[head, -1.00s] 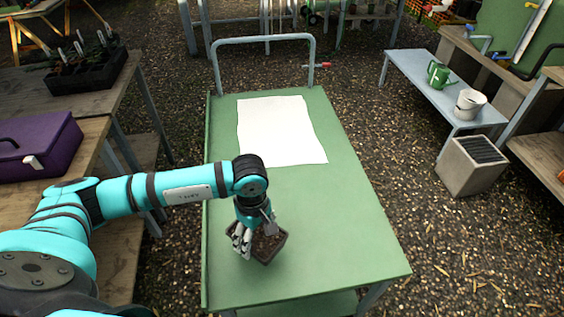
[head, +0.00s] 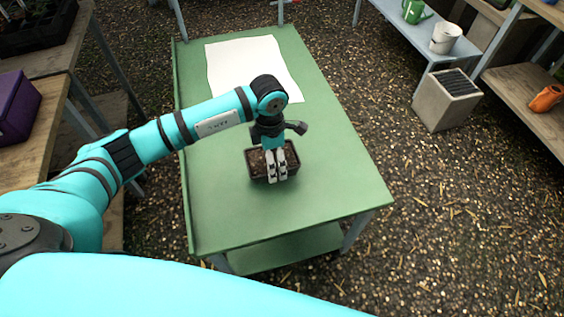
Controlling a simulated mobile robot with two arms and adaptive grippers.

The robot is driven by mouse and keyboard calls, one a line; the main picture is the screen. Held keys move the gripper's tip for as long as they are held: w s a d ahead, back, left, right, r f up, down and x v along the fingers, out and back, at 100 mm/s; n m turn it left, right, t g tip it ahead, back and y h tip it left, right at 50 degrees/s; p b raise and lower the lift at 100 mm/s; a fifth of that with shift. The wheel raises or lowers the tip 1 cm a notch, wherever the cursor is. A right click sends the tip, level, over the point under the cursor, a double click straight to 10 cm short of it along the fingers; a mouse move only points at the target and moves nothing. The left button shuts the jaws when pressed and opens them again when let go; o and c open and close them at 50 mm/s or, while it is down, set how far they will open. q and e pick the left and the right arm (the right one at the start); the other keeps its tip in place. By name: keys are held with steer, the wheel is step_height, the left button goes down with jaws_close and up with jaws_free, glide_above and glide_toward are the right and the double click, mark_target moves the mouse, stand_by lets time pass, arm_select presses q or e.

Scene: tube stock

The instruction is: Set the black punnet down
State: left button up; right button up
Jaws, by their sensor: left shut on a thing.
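The black punnet (head: 258,176) is a small dark rectangular tray filled with brown soil. It is in the middle of the head view, over the green cart top (head: 335,185). My left gripper (head: 277,178) points down at the punnet and is shut on its near wall. The punnet looks level and at or very close to the cart top; I cannot tell whether it touches. My right gripper is not in view.
A white sheet (head: 252,62) lies on the far part of the cart. The cart top around the punnet is clear. A purple box (head: 14,108) stands on the wooden bench at left. A grey planter (head: 446,100) stands on the gravel at right.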

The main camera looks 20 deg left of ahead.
arm_select(q)
steer(key=shift+w+d+f+b, duration=0.15)
steer(key=shift+w+d+b, duration=0.2)
steer(key=shift+w+d, duration=0.8)
steer(key=shift+w, duration=0.1)
steer(key=shift+a+f+b, duration=0.1)
steer(key=shift+f+b, duration=1.05)
steer(key=shift+f, duration=0.55)
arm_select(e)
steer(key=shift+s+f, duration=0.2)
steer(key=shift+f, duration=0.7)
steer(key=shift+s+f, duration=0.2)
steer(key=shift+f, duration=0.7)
arm_select(q)
steer(key=shift+f, duration=0.2)
steer(key=o, duration=1.2)
steer(key=shift+c, duration=0.2)
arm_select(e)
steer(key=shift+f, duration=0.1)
arm_select(q)
steer(key=shift+r, duration=0.1)
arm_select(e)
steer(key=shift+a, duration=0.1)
